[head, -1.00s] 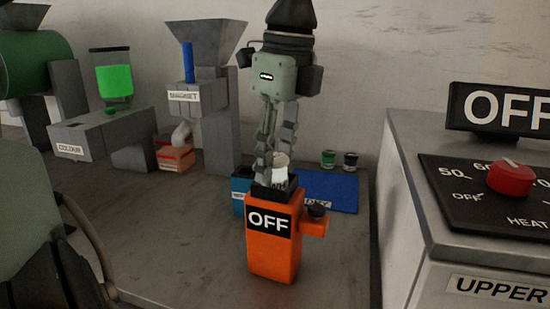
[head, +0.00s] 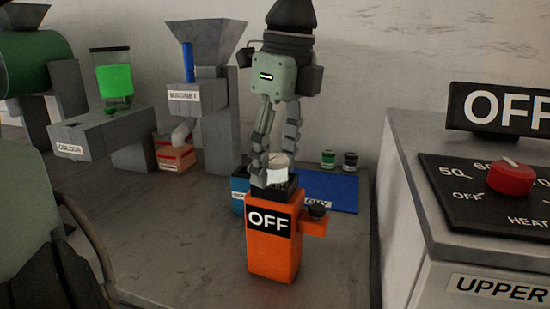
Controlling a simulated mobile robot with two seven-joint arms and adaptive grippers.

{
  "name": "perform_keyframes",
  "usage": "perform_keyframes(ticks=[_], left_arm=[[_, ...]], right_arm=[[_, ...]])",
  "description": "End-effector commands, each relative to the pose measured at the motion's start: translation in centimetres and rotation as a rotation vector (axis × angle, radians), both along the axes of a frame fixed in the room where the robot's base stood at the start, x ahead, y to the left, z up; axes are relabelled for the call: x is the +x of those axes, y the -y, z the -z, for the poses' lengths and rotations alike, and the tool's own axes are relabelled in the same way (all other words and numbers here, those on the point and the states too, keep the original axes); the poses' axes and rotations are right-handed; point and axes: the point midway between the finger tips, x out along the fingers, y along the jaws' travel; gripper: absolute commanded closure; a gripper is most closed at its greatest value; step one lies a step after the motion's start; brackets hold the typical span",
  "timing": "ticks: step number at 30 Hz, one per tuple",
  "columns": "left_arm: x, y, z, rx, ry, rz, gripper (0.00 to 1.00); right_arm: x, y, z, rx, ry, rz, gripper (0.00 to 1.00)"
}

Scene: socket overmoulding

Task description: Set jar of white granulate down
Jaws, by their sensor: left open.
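The small pale jar (head: 278,166) with a whitish lid and label shows just above the orange unit's black top. My left gripper (head: 273,168) points straight down with its fingers spread open around the jar. One finger is at the jar's left; the other runs down behind or beside its right side. The jar looks upright. Its base is hidden by the black top of the orange unit (head: 272,258), so I cannot tell what it rests on. My right gripper is not in view.
Behind the orange unit lie a blue mat (head: 335,191) and a blue box (head: 238,187). Two small jars, green-lidded (head: 328,159) and dark-lidded (head: 350,161), stand at the back. The grey heater cabinet (head: 408,215) blocks the right.

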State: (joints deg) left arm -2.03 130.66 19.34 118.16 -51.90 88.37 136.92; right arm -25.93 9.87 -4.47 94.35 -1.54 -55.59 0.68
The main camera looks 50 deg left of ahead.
Motion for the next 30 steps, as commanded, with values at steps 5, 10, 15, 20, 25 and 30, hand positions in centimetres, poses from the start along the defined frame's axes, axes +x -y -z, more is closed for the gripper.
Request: perform_keyframes(ticks=[5, 10, 15, 20, 25, 30], left_arm=[[0.2, 0.2, -2.7, 0.003, 0.006, -0.003, 0.44], [0.2, 0.8, -6.7, 0.003, 0.005, -0.001, 0.44], [0.3, 1.1, -9.9, 0.002, 0.002, -0.003, 0.44], [0.3, 1.4, -11.6, 0.001, -0.001, -0.001, 0.44], [0.3, 1.4, -12.2, 0.0, 0.0, 0.0, 0.44], [0.3, 1.4, -12.2, 0.0, 0.0, 0.001, 0.44]], right_arm=[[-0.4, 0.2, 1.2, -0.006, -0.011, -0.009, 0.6], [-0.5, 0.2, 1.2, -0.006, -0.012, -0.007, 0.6], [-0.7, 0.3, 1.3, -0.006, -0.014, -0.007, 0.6], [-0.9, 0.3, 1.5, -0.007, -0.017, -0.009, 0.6], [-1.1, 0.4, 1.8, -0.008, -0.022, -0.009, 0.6], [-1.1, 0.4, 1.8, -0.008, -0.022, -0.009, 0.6]])
